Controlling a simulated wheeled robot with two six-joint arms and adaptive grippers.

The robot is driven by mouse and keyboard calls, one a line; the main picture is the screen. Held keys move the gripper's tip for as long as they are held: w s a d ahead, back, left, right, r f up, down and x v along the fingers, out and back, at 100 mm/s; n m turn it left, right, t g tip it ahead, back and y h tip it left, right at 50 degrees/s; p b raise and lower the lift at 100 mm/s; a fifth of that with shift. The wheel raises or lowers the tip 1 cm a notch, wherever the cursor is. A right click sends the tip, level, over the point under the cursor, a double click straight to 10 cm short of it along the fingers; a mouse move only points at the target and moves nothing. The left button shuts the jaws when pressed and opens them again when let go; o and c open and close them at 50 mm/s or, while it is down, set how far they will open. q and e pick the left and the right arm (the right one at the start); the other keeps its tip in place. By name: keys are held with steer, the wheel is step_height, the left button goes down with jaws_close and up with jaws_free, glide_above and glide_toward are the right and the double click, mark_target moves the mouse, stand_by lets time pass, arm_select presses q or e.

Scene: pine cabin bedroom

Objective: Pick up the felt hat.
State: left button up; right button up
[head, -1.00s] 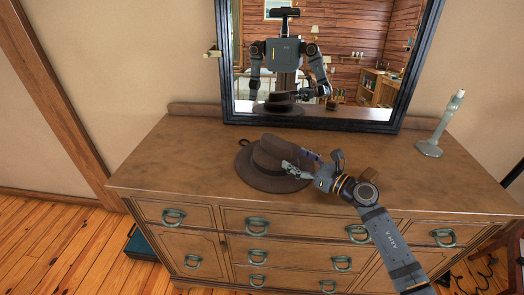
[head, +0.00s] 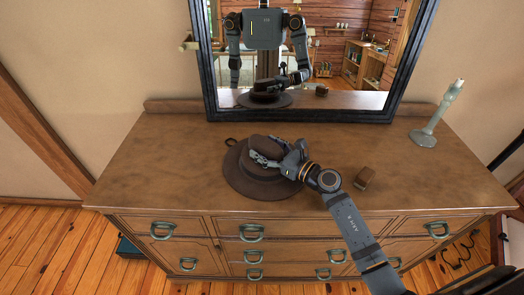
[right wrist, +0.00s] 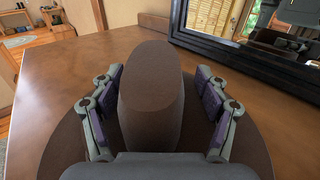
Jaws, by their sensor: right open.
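The brown felt hat (head: 241,179) lies brim down on the dresser top, left of its middle. Its crown stands up and fills the middle of the right wrist view (right wrist: 150,95). My right gripper (head: 273,150) is over the hat from the right. In the right wrist view its open fingers (right wrist: 160,112) are on either side of the crown, above the brim. Part of the crown is hidden behind the gripper in the head view. My left gripper is seen only as part of the reflection, not directly.
The wooden dresser (head: 150,165) has clear room left of the hat. A small brown block (head: 364,178) lies right of my forearm. A dark ring (head: 231,142) sits by the hat's back left. A pale candlestick (head: 428,132) stands right, and a dark-framed mirror (head: 207,75) behind.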

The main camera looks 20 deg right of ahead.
steer(key=shift+s+d+r, duration=0.1)
steer(key=shift+s+r, duration=0.15)
steer(key=shift+s, duration=0.25)
steer(key=shift+s+r, duration=0.2)
steer(key=shift+s, duration=0.25)
steer(key=c, duration=0.4)
steer(key=shift+w+f, duration=0.1)
steer(key=shift+w, duration=0.1)
steer(key=shift+c, duration=1.2)
steer(key=shift+w+f, duration=0.1)
steer(key=shift+w, duration=0.1)
steer(key=shift+c, duration=1.1)
steer(key=c, duration=0.5)
arm_select(q)
steer(key=shift+a+r, duration=0.1)
steer(key=shift+a, duration=0.3)
arm_select(e)
steer(key=shift+s, duration=0.1)
